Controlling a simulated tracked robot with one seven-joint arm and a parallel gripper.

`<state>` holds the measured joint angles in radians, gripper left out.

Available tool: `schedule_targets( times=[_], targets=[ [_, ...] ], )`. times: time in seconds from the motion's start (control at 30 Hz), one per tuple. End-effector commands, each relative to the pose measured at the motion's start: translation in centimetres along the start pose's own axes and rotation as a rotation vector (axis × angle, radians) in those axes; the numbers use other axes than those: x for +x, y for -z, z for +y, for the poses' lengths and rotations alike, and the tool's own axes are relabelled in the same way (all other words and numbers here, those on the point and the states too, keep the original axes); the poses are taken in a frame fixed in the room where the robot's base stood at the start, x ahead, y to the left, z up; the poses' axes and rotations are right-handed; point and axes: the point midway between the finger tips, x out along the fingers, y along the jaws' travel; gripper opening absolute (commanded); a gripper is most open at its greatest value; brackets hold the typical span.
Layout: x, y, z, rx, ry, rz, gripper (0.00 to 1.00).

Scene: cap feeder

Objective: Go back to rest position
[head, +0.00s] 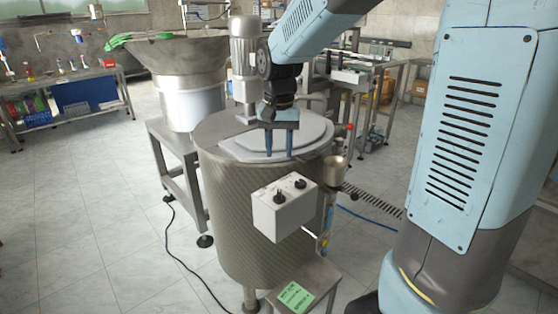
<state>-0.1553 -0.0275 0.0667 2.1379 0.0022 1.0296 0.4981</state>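My gripper (279,155) points down over the top of the large metal drum (240,190). Its two blue fingers stand apart, with no object visible between them. The fingertips appear close to the pale lid (240,148) of the drum; I cannot tell whether they touch it. My arm comes in from the upper right and covers part of the view.
A white control box (284,207) with dark knobs is on the drum's front. A small metal cup (335,168) stands at its right. A green-labelled stand (296,296) is in front. Behind left is a wide feeder bowl (180,52). The tiled floor at left is mostly clear.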

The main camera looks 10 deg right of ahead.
Motion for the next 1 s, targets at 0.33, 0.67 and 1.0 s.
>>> schedule_targets(
  times=[0.33, 0.67, 1.0],
  targets=[
    [-0.6, 0.0, 0.0, 0.0, 0.0, -0.001, 0.39],
    [-2.2, -1.4, 1.7, -0.024, 0.018, 0.046, 0.39],
    [-5.9, -6.4, 7.2, -0.113, 0.061, 0.206, 0.39]
  ],
)
